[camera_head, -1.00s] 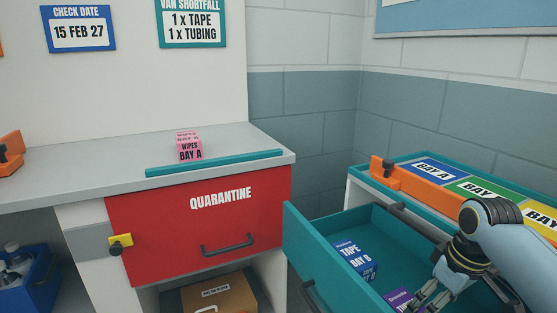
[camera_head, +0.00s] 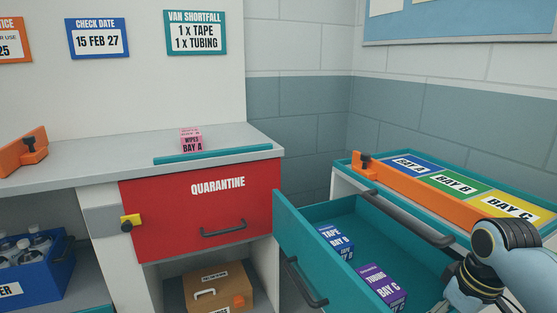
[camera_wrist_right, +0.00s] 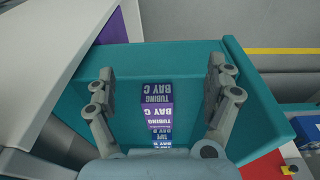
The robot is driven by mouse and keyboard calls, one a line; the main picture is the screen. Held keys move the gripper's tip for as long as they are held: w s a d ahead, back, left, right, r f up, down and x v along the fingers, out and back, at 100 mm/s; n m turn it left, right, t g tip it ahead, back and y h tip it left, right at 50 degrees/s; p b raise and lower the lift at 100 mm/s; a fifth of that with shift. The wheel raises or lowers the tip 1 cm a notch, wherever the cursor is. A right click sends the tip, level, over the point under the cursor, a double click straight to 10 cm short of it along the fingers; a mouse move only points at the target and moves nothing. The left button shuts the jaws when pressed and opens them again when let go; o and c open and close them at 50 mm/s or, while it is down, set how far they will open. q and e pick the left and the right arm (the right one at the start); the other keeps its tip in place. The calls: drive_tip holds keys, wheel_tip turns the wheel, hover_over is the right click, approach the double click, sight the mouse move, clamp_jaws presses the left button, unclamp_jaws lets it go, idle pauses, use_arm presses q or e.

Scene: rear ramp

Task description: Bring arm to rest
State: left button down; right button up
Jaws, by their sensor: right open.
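My right gripper (camera_wrist_right: 160,105) is open and empty in the right wrist view, its two fingers spread on either side above the open teal drawer. In the head view my right arm comes in at the lower right, and the gripper (camera_head: 455,300) shows only partly at the bottom edge. A purple tubing box (camera_head: 384,287) lies in the drawer (camera_head: 290,240), apart from the gripper. A blue tape box (camera_head: 335,243) lies beyond it. Both boxes also show between the fingers in the right wrist view. My left gripper is not in view.
Above the drawer is a teal-edged top with bays A, B and C and an orange bar (camera_head: 420,196). A red quarantine drawer (camera_head: 200,215) is shut. A pink wipes box (camera_head: 191,140) stands on the counter (camera_head: 110,157). A brown case (camera_head: 218,290) sits below.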

drive_tip(key=s+a+r+m, duration=0.1)
drive_tip(key=s+r, duration=0.2)
drive_tip(key=s, duration=0.5)
drive_tip(key=s+a+r+m+t+h, duration=0.1)
drive_tip(key=s+a+r, duration=0.15)
drive_tip(key=s, duration=0.55)
drive_tip(key=s+r+m, duration=0.1)
drive_tip(key=s+r, duration=0.2)
drive_tip(key=s, duration=0.5)
wheel_tip(320, 180, down, 25)
drive_tip(key=s+d, duration=0.2)
drive_tip(key=s+d+f+g, duration=0.1)
drive_tip(key=s+f+g, duration=0.1)
drive_tip(key=s+f, duration=1.5)
drive_tip(key=shift+s+m, duration=0.4)
drive_tip(key=shift+s, duration=0.45)
drive_tip(key=shift+d, duration=0.1)
drive_tip(key=shift+c, duration=0.2)
